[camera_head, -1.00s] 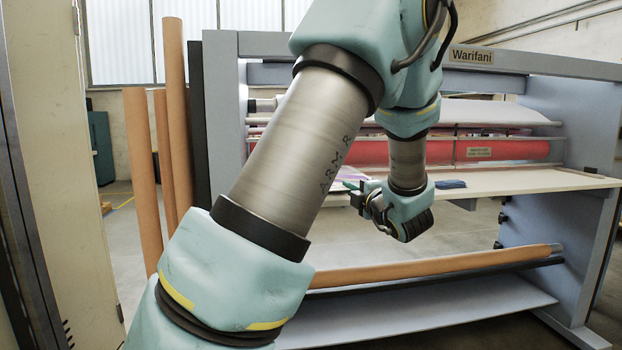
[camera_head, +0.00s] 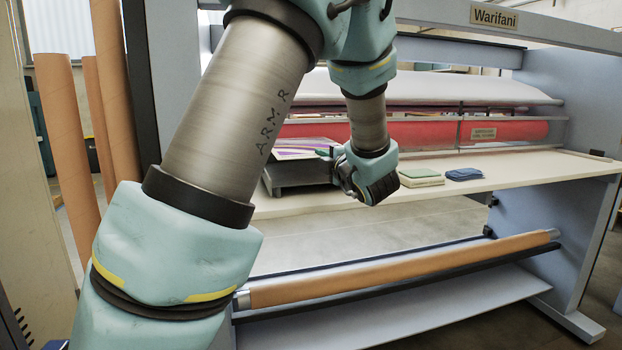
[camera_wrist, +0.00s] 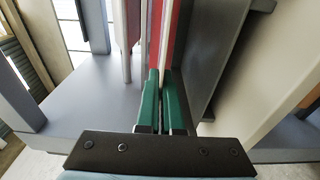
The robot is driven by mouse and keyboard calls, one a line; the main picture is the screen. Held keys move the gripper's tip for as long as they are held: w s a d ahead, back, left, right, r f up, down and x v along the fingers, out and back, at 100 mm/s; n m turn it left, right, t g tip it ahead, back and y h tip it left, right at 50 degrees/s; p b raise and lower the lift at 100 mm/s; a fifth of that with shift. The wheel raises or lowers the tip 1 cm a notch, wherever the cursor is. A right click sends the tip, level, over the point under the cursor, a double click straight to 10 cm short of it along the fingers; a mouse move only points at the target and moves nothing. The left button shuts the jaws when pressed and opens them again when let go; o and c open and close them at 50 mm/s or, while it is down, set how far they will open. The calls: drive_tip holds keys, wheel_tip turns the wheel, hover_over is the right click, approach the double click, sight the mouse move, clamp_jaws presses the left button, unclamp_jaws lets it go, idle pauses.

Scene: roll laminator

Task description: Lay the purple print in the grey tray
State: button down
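The grey tray (camera_head: 300,185) stands on the laminator's pale table, left of my gripper and partly behind my arm. The purple print (camera_head: 303,147), a flat sheet with purple, white and yellow areas, shows over the tray's top. My gripper (camera_head: 326,153) points left at the print's near right edge. In the wrist view, the green fingers of my gripper (camera_wrist: 162,102) are close together on a thin pale edge, which looks like the print (camera_wrist: 166,45) seen edge-on. A grey wall, likely the tray (camera_wrist: 215,45), runs beside it, apart from the fingers. Whether the print touches the tray is unclear.
A green-and-cream pad (camera_head: 420,178) and a blue folded cloth (camera_head: 464,174) lie on the table (camera_head: 545,168) to the right. The red roller (camera_head: 400,133) runs behind. A brown roll (camera_head: 400,268) hangs below. The table's right part is mostly clear.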

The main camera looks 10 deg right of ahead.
sight(321, 199)
wheel_tip(321, 199, down, 8)
drive_tip(key=shift+r, duration=0.2)
idle(0.3)
drive_tip(key=c, duration=1.1)
unclamp_jaws()
drive_tip(key=shift+f, duration=0.15)
